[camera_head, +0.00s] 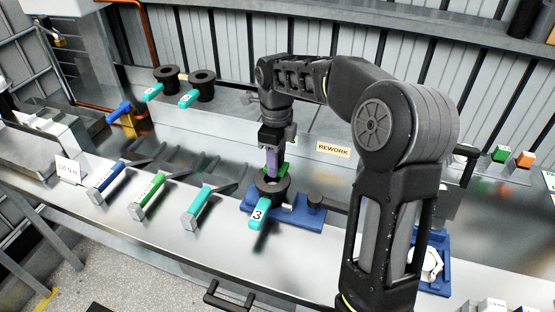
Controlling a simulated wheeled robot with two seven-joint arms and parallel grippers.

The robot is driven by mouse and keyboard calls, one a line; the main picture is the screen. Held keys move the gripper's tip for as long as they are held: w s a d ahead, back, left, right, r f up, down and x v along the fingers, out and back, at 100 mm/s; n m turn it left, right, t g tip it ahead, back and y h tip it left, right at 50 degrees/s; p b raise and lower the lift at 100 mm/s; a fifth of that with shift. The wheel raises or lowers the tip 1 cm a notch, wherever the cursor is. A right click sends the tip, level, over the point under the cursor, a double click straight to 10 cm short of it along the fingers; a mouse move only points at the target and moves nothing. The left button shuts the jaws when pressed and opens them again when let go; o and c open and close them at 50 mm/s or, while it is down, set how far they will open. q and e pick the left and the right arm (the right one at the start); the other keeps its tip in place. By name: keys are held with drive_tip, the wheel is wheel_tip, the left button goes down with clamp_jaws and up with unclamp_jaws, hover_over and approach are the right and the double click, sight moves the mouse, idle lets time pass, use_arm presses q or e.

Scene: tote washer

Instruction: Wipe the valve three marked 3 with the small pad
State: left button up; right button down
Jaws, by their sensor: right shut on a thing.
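The valve marked 3 (259,213) is a dark round body with a teal handle bearing a white "3" label. It sits on a blue fixture (310,218) on the steel bench. My right gripper (273,148) points down just above and behind the valve's dark top. It is shut on a purple upright piece (273,163), which looks like the small pad's handle. The lower end of this piece is at the valve's top; I cannot tell whether it touches. A bit of green (284,171) shows beside it. My left gripper is not in view.
Two dark valves with teal handles (168,78) (202,85) stand on the raised ledge behind. Blue, green and teal handled tools (105,182) (148,197) (199,208) lie left of the fixture. A REWORK sign (333,150) is behind. A blue tray (435,288) is at right.

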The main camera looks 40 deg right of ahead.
wheel_tip(320, 180, up, 7)
drive_tip(key=p, duration=0.5)
drive_tip(key=shift+p, duration=0.35)
idle(0.5)
